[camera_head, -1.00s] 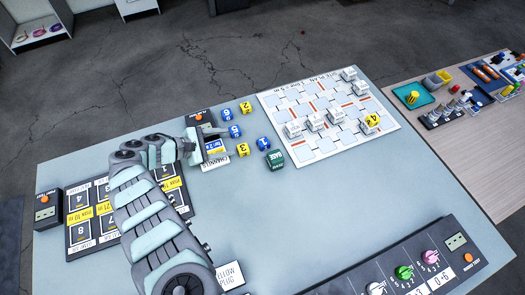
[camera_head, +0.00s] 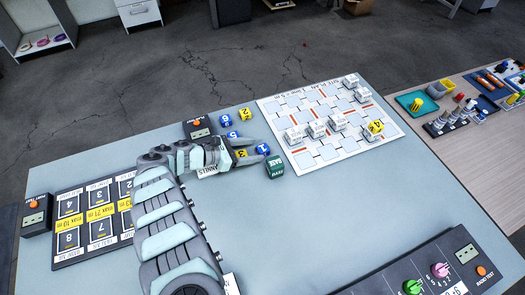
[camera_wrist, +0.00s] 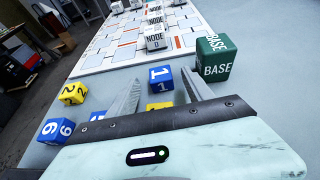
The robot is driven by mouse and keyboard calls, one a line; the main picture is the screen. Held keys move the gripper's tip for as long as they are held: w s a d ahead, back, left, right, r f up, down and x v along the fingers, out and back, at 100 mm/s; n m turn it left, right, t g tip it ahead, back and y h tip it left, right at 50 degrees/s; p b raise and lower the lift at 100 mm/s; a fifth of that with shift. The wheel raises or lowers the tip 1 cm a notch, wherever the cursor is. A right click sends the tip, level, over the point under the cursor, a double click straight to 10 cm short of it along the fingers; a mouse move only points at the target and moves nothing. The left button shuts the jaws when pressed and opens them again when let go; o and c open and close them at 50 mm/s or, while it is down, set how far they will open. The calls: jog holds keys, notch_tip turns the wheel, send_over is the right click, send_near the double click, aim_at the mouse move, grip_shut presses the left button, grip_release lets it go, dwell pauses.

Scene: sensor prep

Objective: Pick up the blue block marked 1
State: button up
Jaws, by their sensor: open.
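The blue block marked 1 (camera_head: 263,150) sits on the grey table, left of the green BASE block. In the wrist view the blue block (camera_wrist: 161,78) shows its white 1 between the ends of my fingers. My gripper (camera_head: 255,150) is open and points right at this block. In the wrist view the fingertips (camera_wrist: 161,83) stand apart on its left and right, with no visible contact. A yellow block (camera_wrist: 160,107) lies closer in between the fingers, partly hidden by the gripper body.
The green BASE block (camera_wrist: 214,60) stands close to the right finger. A yellow block marked 2 (camera_wrist: 74,93) and a blue block marked 6 (camera_wrist: 55,130) lie to the left. The white site plan board (camera_head: 300,158) with several node blocks is beyond.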

aim_at(263, 151)
jog(key=x, duration=0.3)
jog(key=shift+r, duration=0.1)
jog(key=shift+c, duration=0.2)
grip_shut()
